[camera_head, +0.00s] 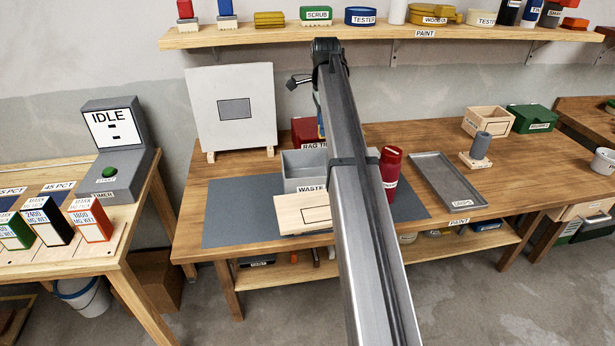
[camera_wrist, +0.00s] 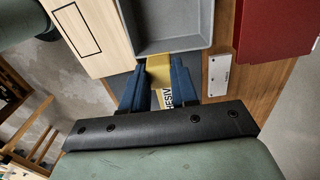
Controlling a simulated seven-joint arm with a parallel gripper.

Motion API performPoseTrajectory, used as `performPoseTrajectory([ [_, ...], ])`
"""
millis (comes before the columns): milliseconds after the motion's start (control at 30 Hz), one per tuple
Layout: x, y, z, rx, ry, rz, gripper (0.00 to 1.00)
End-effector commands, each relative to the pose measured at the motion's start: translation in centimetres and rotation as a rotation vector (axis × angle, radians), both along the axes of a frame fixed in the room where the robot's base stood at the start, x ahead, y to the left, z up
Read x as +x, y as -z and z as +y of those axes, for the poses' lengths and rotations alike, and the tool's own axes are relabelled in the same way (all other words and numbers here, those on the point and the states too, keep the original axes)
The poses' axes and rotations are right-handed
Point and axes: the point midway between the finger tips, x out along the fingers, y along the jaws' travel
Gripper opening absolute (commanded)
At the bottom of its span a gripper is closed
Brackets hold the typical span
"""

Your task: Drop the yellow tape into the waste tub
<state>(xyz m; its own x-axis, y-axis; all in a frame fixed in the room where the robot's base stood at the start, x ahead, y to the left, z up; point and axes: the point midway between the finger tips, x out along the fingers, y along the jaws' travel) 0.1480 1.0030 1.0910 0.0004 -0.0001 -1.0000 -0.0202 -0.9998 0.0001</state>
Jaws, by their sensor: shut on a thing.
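In the wrist view, my gripper (camera_wrist: 157,88) has its blue fingers shut on the yellow tape (camera_wrist: 159,71), a yellow item with a partly visible label ending in "ESIV". The grey waste tub (camera_wrist: 172,22) is just beyond the fingertips; the tape appears beside its near wall, and I cannot tell its height relative to the rim. My gripper and the tape are mostly hidden behind my arm there.
A red rag tin (camera_head: 304,130) is behind the tub. The light wooden board (camera_head: 302,213) with a rectangle outline is in front. A red bottle (camera_head: 391,172) and a grey tray (camera_head: 447,181) are to the right. The grey mat's left part (camera_head: 240,205) is clear.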

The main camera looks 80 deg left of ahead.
Motion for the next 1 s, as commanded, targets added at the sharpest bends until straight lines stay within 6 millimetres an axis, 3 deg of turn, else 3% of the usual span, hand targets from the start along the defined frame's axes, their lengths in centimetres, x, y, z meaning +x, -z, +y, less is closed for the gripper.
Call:
performPoseTrajectory([
  [100, -3.2, -0.3, 0.2, 0.000, -0.011, 0.000, 0.00],
  [300, -6.0, -0.6, 0.2, 0.000, -0.020, 0.000, 0.00],
  [567, -6.4, 0.1, 0.2, -0.001, -0.020, 0.000, 0.00],
  [1000, -6.4, 4.1, 0.2, 0.000, -0.021, 0.000, 0.00],
])
